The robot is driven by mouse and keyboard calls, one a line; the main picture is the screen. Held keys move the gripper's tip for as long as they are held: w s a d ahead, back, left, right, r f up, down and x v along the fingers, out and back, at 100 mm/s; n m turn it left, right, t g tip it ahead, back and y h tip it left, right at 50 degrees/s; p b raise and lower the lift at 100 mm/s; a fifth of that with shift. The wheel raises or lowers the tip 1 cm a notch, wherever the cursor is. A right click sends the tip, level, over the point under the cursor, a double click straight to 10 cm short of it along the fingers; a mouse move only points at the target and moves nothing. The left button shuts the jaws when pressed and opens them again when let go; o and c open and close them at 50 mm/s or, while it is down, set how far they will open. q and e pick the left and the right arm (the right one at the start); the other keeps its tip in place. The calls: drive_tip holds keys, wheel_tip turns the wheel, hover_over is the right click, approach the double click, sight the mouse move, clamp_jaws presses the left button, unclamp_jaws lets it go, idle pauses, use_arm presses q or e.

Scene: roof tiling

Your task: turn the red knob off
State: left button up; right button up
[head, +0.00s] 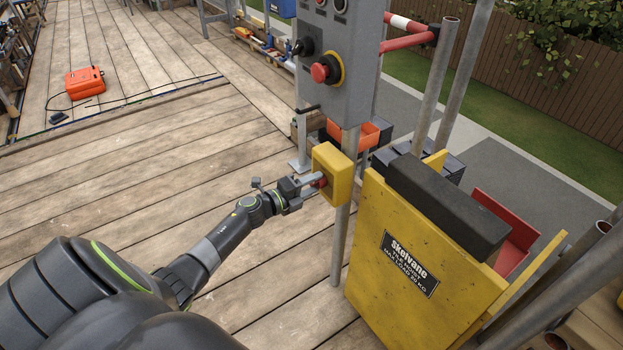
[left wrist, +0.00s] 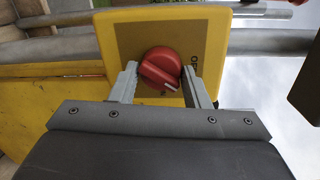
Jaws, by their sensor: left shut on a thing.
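The red knob (left wrist: 160,68) sits on the front of a yellow box (left wrist: 112,42), with a white pointer line on its face. Part of a label shows on the box beside the knob; I cannot read it in full. My left gripper (left wrist: 163,82) has one finger on each side of the knob and is shut on it. In the head view the yellow box (head: 333,176) is fixed to a grey post, and my left gripper (head: 312,182) reaches it from the left, mostly covering the knob (head: 320,182). My right gripper is not in view.
A grey control panel (head: 345,75) with a red mushroom button (head: 322,70) and a black switch stands just above the box. A yellow Skelvane hoist platform (head: 400,290) is close on the right. The wooden deck (head: 110,180) at left is mostly clear, with an orange case (head: 85,82) farther off.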

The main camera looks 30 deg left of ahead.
use_arm(q)
drive_tip(key=n+p, duration=0.1)
drive_tip(key=n, duration=0.1)
drive_tip(key=n+p, duration=0.3)
drive_tip(key=n, duration=0.1)
drive_tip(key=shift+w+r+h, duration=0.15)
drive_tip(key=shift+r+h, duration=0.15)
drive_tip(key=shift+h, duration=0.1)
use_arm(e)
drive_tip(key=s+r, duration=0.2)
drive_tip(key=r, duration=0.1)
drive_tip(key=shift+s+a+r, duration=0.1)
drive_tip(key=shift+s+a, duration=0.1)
use_arm(q)
drive_tip(key=shift+a+n, duration=0.1)
drive_tip(key=shift+n, duration=0.2)
drive_tip(key=o, duration=0.9)
drive_tip(key=shift+f+g, duration=0.15)
drive_tip(key=shift+g, duration=0.15)
